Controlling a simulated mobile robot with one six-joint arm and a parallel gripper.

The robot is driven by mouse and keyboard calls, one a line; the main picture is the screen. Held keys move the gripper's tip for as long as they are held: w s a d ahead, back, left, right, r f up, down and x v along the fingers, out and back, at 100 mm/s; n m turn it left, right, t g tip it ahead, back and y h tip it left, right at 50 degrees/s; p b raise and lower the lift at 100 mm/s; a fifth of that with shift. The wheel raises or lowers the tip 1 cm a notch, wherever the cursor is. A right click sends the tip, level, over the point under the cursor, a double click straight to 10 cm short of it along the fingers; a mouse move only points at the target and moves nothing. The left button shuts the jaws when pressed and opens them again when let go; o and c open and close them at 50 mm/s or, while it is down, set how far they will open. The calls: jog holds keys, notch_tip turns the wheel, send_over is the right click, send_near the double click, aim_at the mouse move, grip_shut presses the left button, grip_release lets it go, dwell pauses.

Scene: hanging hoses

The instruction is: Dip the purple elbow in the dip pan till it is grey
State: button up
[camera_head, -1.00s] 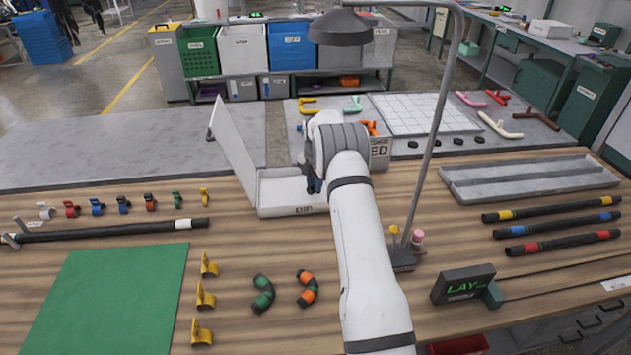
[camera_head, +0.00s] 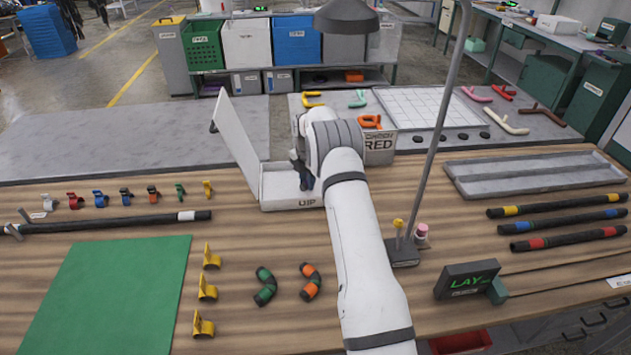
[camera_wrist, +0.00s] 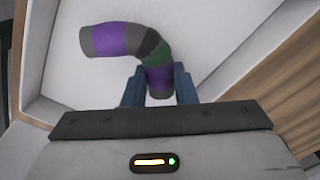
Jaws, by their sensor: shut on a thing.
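The elbow (camera_wrist: 115,40) is a curved pipe piece in the wrist view, with purple bands, grey ends and a dark, greenish middle. My gripper (camera_wrist: 160,82) is shut on its lower leg, with a blue finger on each side. The white dip pan (camera_head: 268,198) stands on the wooden bench in the head view, its lid (camera_head: 236,135) raised at the left. The pan's white inside (camera_wrist: 215,30) fills the background of the wrist view. My gripper (camera_head: 304,178) is at the right part of the pan in the head view. My arm hides the elbow there, and its height above the pan floor is unclear.
A lamp pole (camera_head: 436,130) rises to the right of my arm. Two other elbows (camera_head: 265,287) and several yellow clips (camera_head: 208,287) lie left of the arm. The green mat (camera_head: 118,300) is clear.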

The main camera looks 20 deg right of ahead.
jog(key=shift+w+a+b, duration=0.1)
jog(key=shift+w+a, duration=0.1)
jog(key=shift+a, duration=0.85)
jog(key=shift+w+a+b, duration=0.15)
jog(key=shift+w+a, duration=0.05)
jog(key=shift+a, duration=0.85)
jog(key=shift+w+a+b, duration=0.1)
jog(key=shift+w+a, duration=0.1)
jog(key=shift+a, duration=0.85)
jog(key=shift+d, duration=0.1)
jog(key=shift+s+d+b, duration=0.2)
jog(key=shift+s+d, duration=0.15)
jog(key=shift+d, duration=1.25)
jog(key=shift+s+d+b, duration=0.2)
jog(key=shift+s+d, duration=0.1)
jog(key=shift+d, duration=1.35)
jog(key=shift+s+d+b, duration=0.2)
jog(key=shift+s+d, duration=0.15)
jog(key=shift+d, duration=1.25)
jog(key=shift+a, duration=0.1)
jog(key=shift+w+a, duration=0.35)
jog(key=shift+a, duration=1.25)
jog(key=shift+w+a, duration=0.3)
jog(key=shift+a, duration=1.35)
jog(key=shift+w+a, duration=0.35)
jog(key=shift+a, duration=1.25)
jog(key=shift+d, duration=0.1)
